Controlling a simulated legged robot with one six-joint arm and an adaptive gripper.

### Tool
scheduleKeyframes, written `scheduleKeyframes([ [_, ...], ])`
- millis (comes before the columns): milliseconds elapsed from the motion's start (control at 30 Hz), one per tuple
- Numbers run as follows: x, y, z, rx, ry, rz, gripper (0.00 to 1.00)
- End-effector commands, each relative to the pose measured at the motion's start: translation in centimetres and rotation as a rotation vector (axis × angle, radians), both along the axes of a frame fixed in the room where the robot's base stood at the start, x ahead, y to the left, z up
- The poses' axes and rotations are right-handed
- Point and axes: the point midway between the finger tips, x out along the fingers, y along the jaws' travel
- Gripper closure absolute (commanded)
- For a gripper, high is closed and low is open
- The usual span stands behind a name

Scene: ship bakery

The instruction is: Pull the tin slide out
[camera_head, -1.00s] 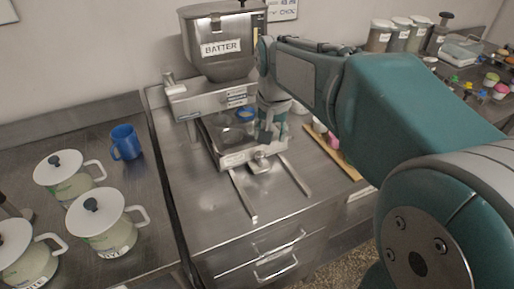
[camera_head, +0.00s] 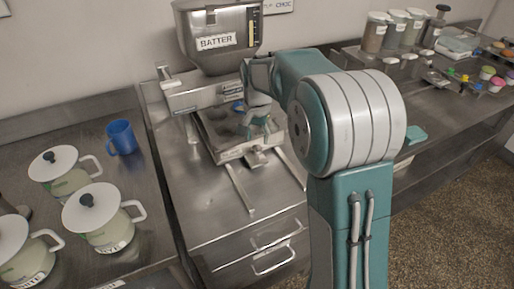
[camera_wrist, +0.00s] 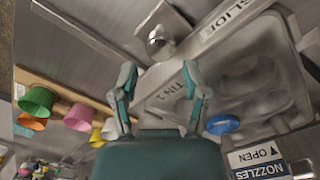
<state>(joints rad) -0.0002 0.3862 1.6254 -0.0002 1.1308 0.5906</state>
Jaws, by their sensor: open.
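The tin slide (camera_head: 231,155) is a grey metal tray under the batter hopper (camera_head: 220,40), with its front resting above two rails on the steel counter. In the wrist view the slide (camera_wrist: 222,38) shows a SLIDE label, a TIN 1 label and rounded hollows. A round metal knob (camera_wrist: 160,43) projects from its front; it also shows in the head view (camera_head: 257,158). My gripper (camera_wrist: 158,76) is open and empty, with its fingertips apart on either side of a line toward the knob. The knob appears just beyond the fingertips, not between them.
A blue cup (camera_head: 122,138) and several lidded jugs (camera_head: 100,215) stand on the left counter. Colourful piping nozzles (camera_wrist: 79,117) sit on a wooden strip beside the slide. A blue round thing (camera_wrist: 223,125) lies at the slide. The counter before the rails is clear.

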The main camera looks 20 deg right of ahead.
Motion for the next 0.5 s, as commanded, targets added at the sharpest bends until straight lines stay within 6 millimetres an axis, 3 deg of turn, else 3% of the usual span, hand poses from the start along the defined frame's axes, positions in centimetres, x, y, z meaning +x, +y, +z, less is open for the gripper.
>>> scheduleKeyframes([
  [200,0.0,0.0,-3.5,0.0,0.001,0.0,0.41],
  [500,0.0,0.0,-4.7,0.0,-0.001,0.0,0.41],
])
